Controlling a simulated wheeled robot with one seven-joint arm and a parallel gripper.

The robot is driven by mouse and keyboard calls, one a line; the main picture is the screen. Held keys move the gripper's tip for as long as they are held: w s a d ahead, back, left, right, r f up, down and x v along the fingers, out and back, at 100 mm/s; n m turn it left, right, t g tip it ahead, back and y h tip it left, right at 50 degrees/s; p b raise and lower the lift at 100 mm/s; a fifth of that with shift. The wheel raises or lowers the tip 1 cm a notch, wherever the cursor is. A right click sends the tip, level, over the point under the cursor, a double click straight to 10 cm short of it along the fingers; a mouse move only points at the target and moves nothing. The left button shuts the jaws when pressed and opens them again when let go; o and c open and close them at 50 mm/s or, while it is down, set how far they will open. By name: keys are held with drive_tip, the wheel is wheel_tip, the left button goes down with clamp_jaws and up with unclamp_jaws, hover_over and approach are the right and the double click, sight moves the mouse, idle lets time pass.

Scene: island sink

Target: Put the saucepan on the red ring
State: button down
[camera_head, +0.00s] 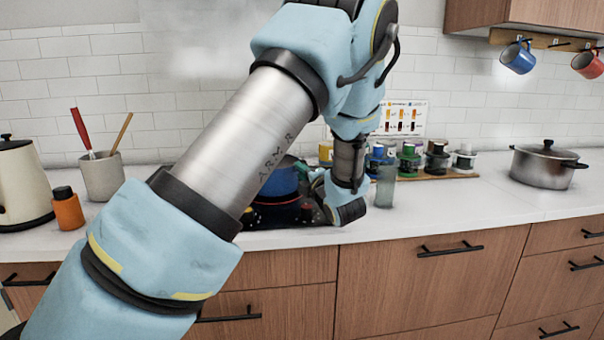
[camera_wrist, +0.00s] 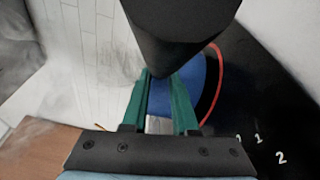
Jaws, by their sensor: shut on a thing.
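The blue saucepan (camera_head: 283,180) shows in the head view at the black hob, partly hidden behind my arm. In the wrist view its blue body (camera_wrist: 187,80) lies beyond my gripper (camera_wrist: 160,82). The green fingers are closed in, and a large dark piece, seemingly the pan's handle (camera_wrist: 180,35), covers their tips. The grip point is hidden. The red ring (camera_wrist: 213,85) shows as a thin arc on the black hob, curving along the right side of the blue body. The rest of the ring is hidden. I cannot tell whether the pan touches the hob.
A lidded steel pot (camera_head: 545,165) stands on the right counter. Several jars (camera_head: 437,160) stand behind my wrist, with a greyish tumbler (camera_head: 386,185) beside it. At left are a utensil crock (camera_head: 102,177), an orange jar (camera_head: 68,210) and a cream kettle (camera_head: 22,185). Right-centre counter is clear.

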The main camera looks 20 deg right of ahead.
drive_tip(key=shift+f+b, duration=0.4)
drive_tip(key=shift+b, duration=0.15)
drive_tip(key=c, duration=0.6)
unclamp_jaws()
drive_tip(key=shift+f, duration=0.15)
drive_tip(key=s+b, duration=0.1)
drive_tip(key=s, duration=0.2)
drive_tip(key=s+b, duration=0.1)
drive_tip(key=s, duration=0.3)
drive_tip(key=s+b, duration=0.1)
drive_tip(key=s, duration=0.2)
drive_tip(key=shift+s+d, duration=0.35)
drive_tip(key=shift+s, duration=0.15)
